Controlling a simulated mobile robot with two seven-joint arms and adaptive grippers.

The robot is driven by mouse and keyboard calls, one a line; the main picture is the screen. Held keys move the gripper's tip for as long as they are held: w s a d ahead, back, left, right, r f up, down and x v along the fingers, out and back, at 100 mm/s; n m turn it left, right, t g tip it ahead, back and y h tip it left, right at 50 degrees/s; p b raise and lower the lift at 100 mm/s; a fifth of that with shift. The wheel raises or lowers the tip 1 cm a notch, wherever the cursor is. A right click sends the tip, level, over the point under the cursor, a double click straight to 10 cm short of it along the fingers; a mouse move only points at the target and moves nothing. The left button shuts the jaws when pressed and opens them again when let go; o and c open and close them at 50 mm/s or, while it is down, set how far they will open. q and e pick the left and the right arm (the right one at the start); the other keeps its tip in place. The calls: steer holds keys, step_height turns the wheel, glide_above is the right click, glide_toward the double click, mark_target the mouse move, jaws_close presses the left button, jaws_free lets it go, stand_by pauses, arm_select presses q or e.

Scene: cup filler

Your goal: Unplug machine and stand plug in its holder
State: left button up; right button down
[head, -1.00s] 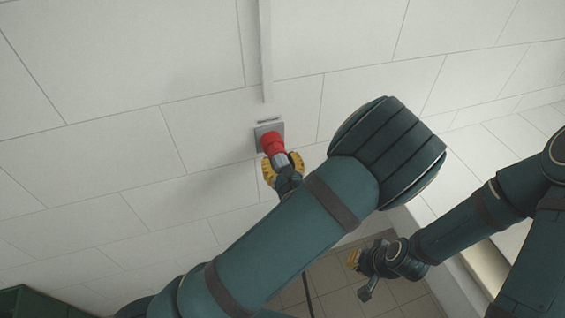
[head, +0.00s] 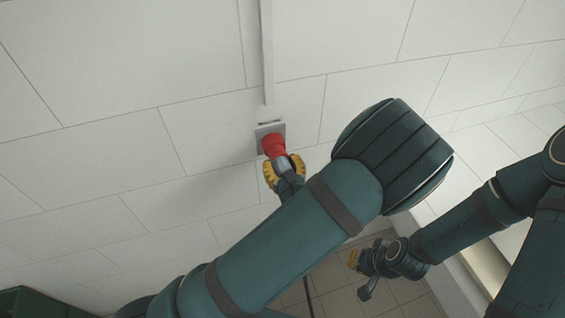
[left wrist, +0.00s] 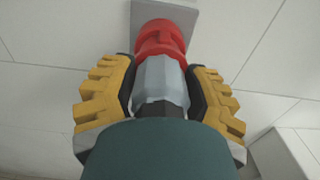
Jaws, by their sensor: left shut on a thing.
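The red and grey plug (head: 274,146) is at the grey wall socket (head: 262,130) on the white tiled wall. In the left wrist view, the plug's red end (left wrist: 164,38) is against the socket plate (left wrist: 196,14), and its grey body runs between my fingers. I cannot tell how deep it sits in the socket. My left gripper (head: 284,168) is shut on the plug, with a yellow finger pad on each side. My right gripper (head: 354,262) is low at the right, away from the plug; its fingers are too small to read. I see no plug holder.
A white conduit (head: 267,60) runs up the wall above the socket. A dark cable (head: 308,294) hangs below my left arm. A dark green box (head: 35,302) is at the bottom left. The wall left of the socket is clear.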

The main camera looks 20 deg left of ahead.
arm_select(q)
steer(key=shift+a+r, duration=0.1)
steer(key=shift+r, duration=0.1)
steer(key=shift+c, duration=0.2)
steer(key=shift+s, duration=0.2)
jaws_close()
steer(key=shift+v, duration=1.45)
steer(key=shift+f, duration=0.2)
